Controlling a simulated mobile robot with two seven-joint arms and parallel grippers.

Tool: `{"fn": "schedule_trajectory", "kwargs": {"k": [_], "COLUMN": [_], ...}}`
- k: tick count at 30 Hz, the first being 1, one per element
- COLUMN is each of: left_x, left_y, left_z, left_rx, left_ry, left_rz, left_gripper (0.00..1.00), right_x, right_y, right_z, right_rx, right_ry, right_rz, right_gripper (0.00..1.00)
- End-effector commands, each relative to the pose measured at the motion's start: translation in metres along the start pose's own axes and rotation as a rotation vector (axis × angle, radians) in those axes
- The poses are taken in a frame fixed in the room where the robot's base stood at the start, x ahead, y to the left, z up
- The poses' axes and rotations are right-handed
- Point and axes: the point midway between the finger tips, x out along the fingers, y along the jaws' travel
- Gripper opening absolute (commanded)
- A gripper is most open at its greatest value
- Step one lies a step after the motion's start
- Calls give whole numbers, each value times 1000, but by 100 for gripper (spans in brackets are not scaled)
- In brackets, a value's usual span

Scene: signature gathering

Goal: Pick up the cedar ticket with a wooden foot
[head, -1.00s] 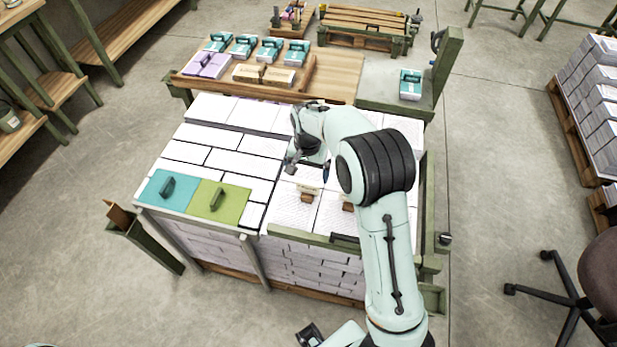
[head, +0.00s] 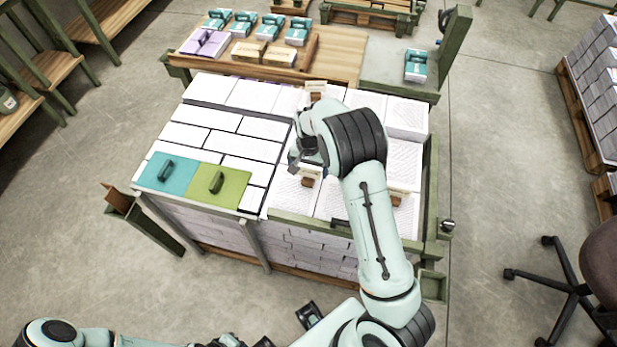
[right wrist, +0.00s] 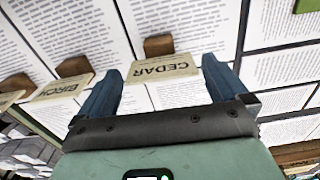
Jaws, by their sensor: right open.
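The cedar ticket (right wrist: 166,68) is a tan card lettered CEDAR, upside down in the right wrist view. Its wooden foot (right wrist: 158,45) is a small brown block at its far edge. My right gripper (right wrist: 160,74) is open, with one blue finger on each side of the card; contact is not clear. In the head view my right gripper (head: 307,166) is over the printed stacks, at a small tan ticket (head: 311,173) whose lettering is too small to read. Of my left arm, pale and dark parts show at the bottom edge; its jaws cannot be made out.
A birch ticket (right wrist: 60,88) with a wooden foot (right wrist: 75,66) stands left of the cedar one, with another ticket beyond it. A teal board (head: 168,174) and a green board (head: 217,186) with handles lie on the stacks. Boxes stand on the wooden table (head: 335,70) behind.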

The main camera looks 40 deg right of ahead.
Motion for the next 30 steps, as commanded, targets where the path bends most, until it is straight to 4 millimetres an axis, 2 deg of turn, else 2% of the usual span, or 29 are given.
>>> {"fn": "schedule_trajectory", "kwargs": {"k": [3,6,14,15,17,18,19,30], "left_x": [0,1,1,1,1,1,1,0], "left_y": [0,0,0,0,0,0,0,0], "left_z": [0,0,0,0,0,0,0,0], "left_rx": [0,0,0,0,0,0,0,0], "left_ry": [0,0,0,0,0,0,0,0], "left_rz": [0,0,0,0,0,0,0,0], "left_gripper": [0,0,0,0,0,0,0,0], "right_x": [20,30,33,33,33,33,33,30], "right_y": [0,0,-1,-1,-1,-1,-1,-1], "right_z": [2,2,1,1,1,1,1,1], "right_rx": [-1,-1,-1,-1,-1,-1,-1,-1], "right_ry": [-1,-1,0,0,0,0,0,1], "right_rz": [2,1,-1,-1,-1,-1,-1,-1], "right_gripper": [100,100,100,94,74,61,53,53]}}
